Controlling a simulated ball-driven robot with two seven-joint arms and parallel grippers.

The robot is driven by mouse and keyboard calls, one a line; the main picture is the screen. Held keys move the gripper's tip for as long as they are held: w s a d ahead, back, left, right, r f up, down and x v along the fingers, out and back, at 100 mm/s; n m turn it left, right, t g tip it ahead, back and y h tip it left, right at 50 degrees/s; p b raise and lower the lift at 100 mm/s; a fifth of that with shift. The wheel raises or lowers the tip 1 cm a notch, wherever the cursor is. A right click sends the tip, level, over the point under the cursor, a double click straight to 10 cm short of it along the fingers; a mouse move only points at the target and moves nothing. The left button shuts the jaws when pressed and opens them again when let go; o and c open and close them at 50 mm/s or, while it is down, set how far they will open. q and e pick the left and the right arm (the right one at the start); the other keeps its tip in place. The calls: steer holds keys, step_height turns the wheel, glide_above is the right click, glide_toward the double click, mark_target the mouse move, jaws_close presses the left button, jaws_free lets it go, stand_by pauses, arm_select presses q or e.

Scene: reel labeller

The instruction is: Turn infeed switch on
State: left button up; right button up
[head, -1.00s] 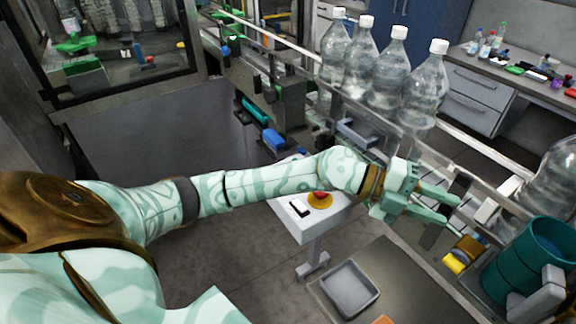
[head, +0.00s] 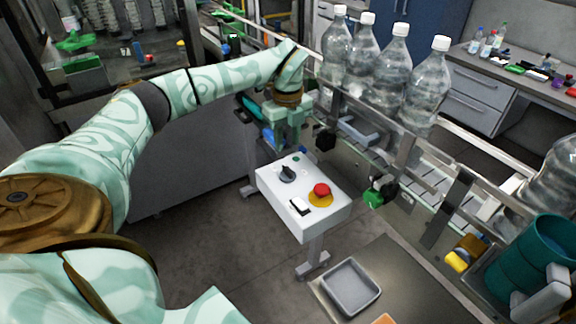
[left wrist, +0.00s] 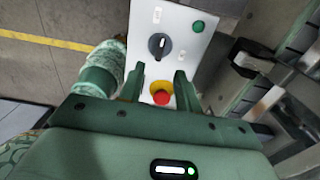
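A white control box (head: 268,184) on a post carries a black rotary switch (head: 287,174), a small green button (head: 296,157), a red mushroom button (head: 321,190) on a yellow disc, and a small black-and-white switch (head: 299,206). No label is readable, so I cannot tell which is the infeed switch. My left gripper (head: 282,148) points down by the box's far edge. In the left wrist view the left gripper (left wrist: 158,72) is open and empty, with the rotary switch (left wrist: 159,46) just beyond its fingertips and the red button between its fingers. My right gripper is not visible.
A conveyor rail with several large clear bottles (head: 388,82) runs behind and right of the box. A grey tray (head: 351,287) lies in front of it. A teal drum (head: 530,262) stands at the right. The floor left of the box is clear.

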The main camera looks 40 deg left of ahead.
mark_target(288, 168)
arm_select(q)
step_height(288, 168, down, 9)
steer(key=shift+b, duration=0.3)
jaws_close()
